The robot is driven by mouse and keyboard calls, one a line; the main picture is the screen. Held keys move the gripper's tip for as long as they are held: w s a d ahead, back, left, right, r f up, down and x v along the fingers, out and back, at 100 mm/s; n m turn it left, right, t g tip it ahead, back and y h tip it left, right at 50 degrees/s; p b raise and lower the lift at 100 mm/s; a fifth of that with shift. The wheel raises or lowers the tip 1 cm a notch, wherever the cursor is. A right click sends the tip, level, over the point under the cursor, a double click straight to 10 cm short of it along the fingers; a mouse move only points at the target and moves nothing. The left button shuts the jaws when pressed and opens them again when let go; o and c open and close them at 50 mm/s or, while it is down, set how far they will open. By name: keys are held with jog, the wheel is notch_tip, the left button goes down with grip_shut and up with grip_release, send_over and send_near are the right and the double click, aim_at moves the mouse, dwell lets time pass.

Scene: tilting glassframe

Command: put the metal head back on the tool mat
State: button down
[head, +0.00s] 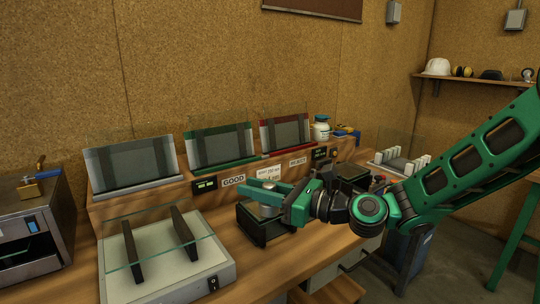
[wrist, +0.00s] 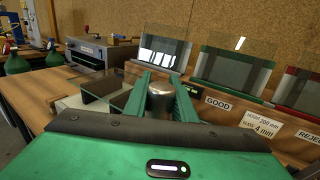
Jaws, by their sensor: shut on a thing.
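My gripper (head: 262,190) is shut on the metal head (wrist: 160,99), a short silver cylinder with a rounded top edge. In the wrist view the head sits between the two green fingers. In the head view its grey body (head: 268,210) shows just below the fingers, over a dark box-shaped block (head: 262,231) on the bench. I cannot tell whether the head touches that block. I cannot clearly make out the tool mat; my arm hides part of the bench's right side.
A light tester (head: 165,262) with a glass pane and two dark uprights stands at front left. Behind it, a wooden rack holds grey, green (head: 220,146) and red (head: 286,133) framed panes. A grey machine (head: 32,225) is at far left. The bench front (head: 283,262) is clear.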

jog(key=w+d+f+m+t+h, duration=0.3)
jog(key=w+d+f+t+h, duration=0.1)
jog(key=w+d, duration=0.35)
jog(key=w+d+f+m+t+h, duration=0.3)
jog(key=w+d+f+m, duration=0.15)
jog(key=w+d, duration=0.35)
jog(key=w+d+f+m+t+h, duration=0.1)
jog(key=w+d+f+h, duration=0.1)
jog(key=d, duration=0.3)
jog(key=w+d+f+m+t+h, duration=0.1)
jog(key=w+d+f+m+h, duration=0.1)
jog(key=d, duration=0.3)
jog(key=w+d+f+m+h, duration=0.1)
jog(key=w+d+f+h, duration=0.2)
jog(key=d, duration=0.3)
jog(key=shift+w+f+m+t+h, duration=0.3)
jog(key=shift+w+m+t+h, duration=0.15)
jog(key=shift+h, duration=0.25)
jog(key=shift+w+d+f+h, duration=0.1)
jog(key=shift+d+f+h, duration=0.15)
jog(key=shift+d, duration=0.2)
